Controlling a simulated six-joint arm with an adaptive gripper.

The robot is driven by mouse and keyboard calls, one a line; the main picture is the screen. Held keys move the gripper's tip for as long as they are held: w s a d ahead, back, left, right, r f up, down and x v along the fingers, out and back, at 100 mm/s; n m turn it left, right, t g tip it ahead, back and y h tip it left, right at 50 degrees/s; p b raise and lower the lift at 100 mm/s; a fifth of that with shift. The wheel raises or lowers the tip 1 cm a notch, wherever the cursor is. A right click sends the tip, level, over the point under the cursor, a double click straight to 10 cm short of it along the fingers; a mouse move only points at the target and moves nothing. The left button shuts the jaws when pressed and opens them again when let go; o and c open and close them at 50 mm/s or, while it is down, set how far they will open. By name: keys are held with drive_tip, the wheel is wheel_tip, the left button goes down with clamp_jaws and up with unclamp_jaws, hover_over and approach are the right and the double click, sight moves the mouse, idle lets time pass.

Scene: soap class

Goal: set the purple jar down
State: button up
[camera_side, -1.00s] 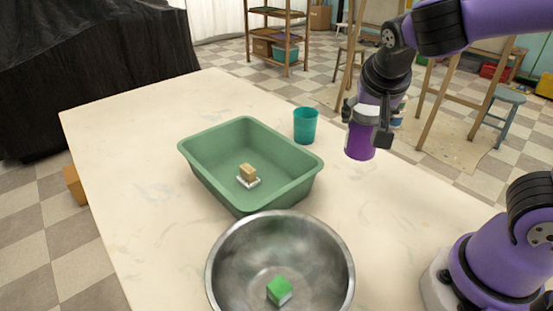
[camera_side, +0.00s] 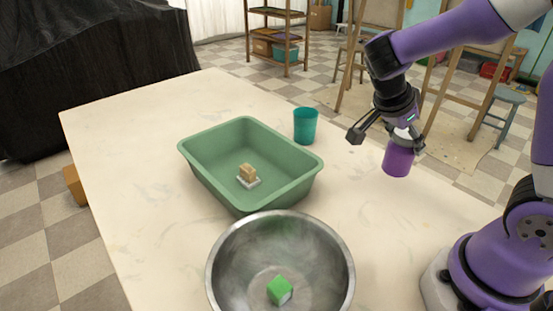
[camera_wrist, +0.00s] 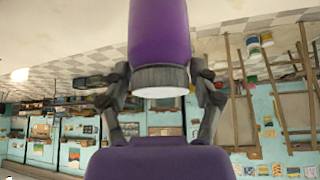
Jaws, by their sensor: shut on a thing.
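The purple jar (camera_side: 398,160) is in the grip of my gripper (camera_side: 389,138), on the right side of the side view. It hangs below the fingers, tilted slightly, near the table's far right edge. No gap or contact between its base and the tabletop can be made out. In the wrist view the jar (camera_wrist: 158,30) lies between the two fingers of my gripper (camera_wrist: 162,88). Its grey ribbed lid end faces the palm, and its far end is cut off by the top of the picture.
A green tray (camera_side: 200,175) holds a small tan block (camera_side: 248,172) on a white piece. A teal cup (camera_side: 305,126) stands behind it. A metal bowl (camera_side: 225,262) with a green block (camera_side: 280,290) is in front.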

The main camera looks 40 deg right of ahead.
sight(401, 155)
drive_tip(key=shift+d+f, duration=0.55)
drive_tip(key=shift+d, duration=0.1)
drive_tip(key=shift+f, duration=1.85)
drive_tip(key=o, duration=1.3)
drive_tip(key=shift+f, duration=0.15)
